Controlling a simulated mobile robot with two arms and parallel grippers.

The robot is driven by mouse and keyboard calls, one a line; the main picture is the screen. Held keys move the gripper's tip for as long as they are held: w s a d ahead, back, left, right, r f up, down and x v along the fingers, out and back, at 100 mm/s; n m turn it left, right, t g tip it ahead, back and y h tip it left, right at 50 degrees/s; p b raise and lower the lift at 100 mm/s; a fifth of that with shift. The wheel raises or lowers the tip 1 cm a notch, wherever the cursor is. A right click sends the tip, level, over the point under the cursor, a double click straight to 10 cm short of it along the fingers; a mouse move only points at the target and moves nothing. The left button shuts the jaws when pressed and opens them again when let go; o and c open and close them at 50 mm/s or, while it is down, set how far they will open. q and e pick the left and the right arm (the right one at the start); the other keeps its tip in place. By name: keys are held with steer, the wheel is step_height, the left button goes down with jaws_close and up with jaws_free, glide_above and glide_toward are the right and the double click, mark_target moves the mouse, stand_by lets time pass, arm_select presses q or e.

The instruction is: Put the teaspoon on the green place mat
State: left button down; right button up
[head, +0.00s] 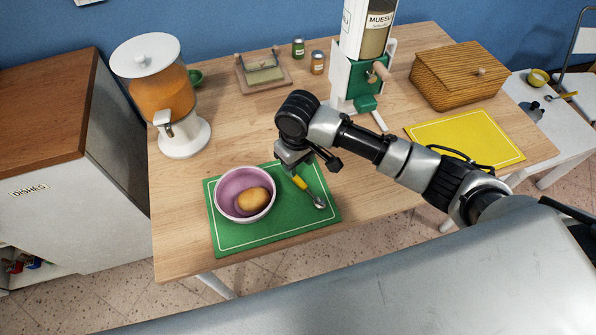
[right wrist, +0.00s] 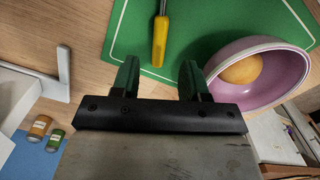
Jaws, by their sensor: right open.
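The teaspoon (head: 319,202) has a yellow handle and a metal bowl. It lies on the right part of the green place mat (head: 280,232), its bowl end toward the front right. My right gripper (head: 310,165) is open and empty just beyond the handle end. In the right wrist view the yellow handle (right wrist: 160,42) points at the gap between the two fingers (right wrist: 159,76), apart from both. A pink bowl (head: 229,186) holding a round tan item (head: 253,201) stands on the mat's left part. My left gripper is out of view.
An orange drink dispenser (head: 160,93) stands at the back left, a green muesli dispenser (head: 362,75) at the back. A wicker basket (head: 460,75) and a yellow mat (head: 465,138) are at the right.

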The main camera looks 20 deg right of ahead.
mark_target(298, 179)
step_height(298, 179, up, 6)
steer(key=shift+f, duration=0.25)
stand_by(0.4)
